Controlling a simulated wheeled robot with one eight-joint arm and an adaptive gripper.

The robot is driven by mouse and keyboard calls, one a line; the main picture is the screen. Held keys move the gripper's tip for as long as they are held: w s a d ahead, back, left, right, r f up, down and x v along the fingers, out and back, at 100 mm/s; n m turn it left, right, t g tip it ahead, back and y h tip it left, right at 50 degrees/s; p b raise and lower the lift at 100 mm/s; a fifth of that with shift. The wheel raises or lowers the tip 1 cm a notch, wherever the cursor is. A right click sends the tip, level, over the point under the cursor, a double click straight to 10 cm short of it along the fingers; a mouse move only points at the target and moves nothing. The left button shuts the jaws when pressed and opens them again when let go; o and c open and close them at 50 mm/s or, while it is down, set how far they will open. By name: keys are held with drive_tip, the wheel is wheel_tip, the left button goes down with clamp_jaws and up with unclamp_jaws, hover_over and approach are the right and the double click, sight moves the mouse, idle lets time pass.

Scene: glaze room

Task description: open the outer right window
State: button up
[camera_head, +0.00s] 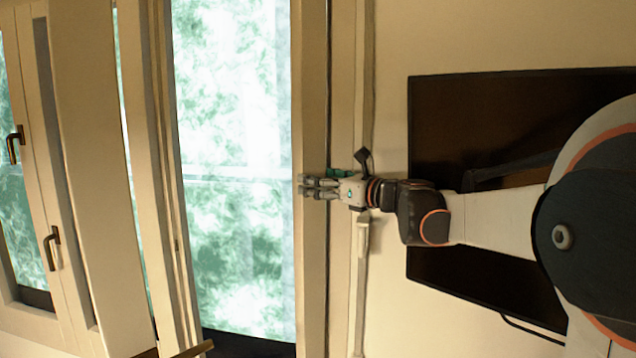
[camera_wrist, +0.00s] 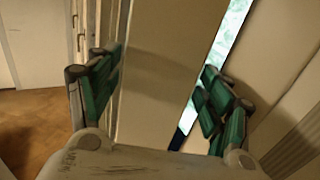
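The right window (camera_head: 235,130) fills the middle of the head view, with bright glass in a cream frame. Its right-hand upright (camera_head: 311,80) is beside my gripper (camera_head: 318,187), whose fingers point left across it. In the wrist view the fingers of my gripper (camera_wrist: 158,95) are spread wide. A cream frame face (camera_wrist: 165,70) shows between them, and a narrow strip of glass (camera_wrist: 233,35) shows at the right fingers. I see nothing gripped. I cannot tell whether the fingers touch the frame, and no handle on this window is clearly visible.
Another window at the left has two dark handles (camera_head: 15,145) (camera_head: 52,248). A dark wall screen (camera_head: 480,110) is behind my arm at the right. The wrist view shows wooden floor (camera_wrist: 35,120) and a pale wall or door (camera_wrist: 38,45) at the left.

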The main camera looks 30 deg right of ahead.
sight(315, 139)
drive_tip(key=shift+o, duration=0.5)
drive_tip(key=shift+r, duration=0.1)
wheel_tip(315, 139, up, 10)
drive_tip(key=shift+f, duration=0.1)
idle(0.5)
